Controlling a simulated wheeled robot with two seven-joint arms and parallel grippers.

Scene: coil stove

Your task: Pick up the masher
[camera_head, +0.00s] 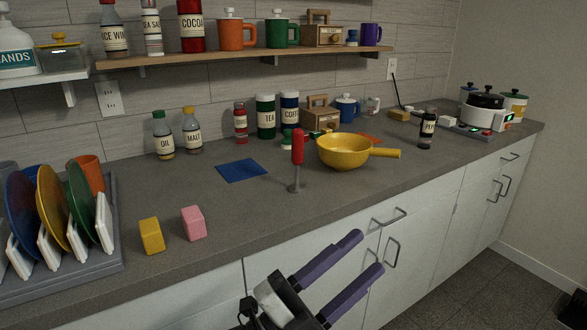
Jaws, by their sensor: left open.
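The masher (297,148) stands upright on the grey counter, with a red handle on top and a grey metal foot below. It is near the counter's middle, just left of a yellow pan. My left gripper (369,251) is in front of the counter, low in the picture, before the white cabinet fronts. Its two purple fingers are apart, with nothing between them. It is apart from the masher, which is higher in the picture and to the left. My right gripper is not in view.
The yellow pan (344,152) has its handle pointing right. A blue mat (241,170), a pink block (194,223) and a yellow block (152,236) lie left of the masher. A dish rack (70,285) is at far left. Bottles line the back. Counter in front of the masher is clear.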

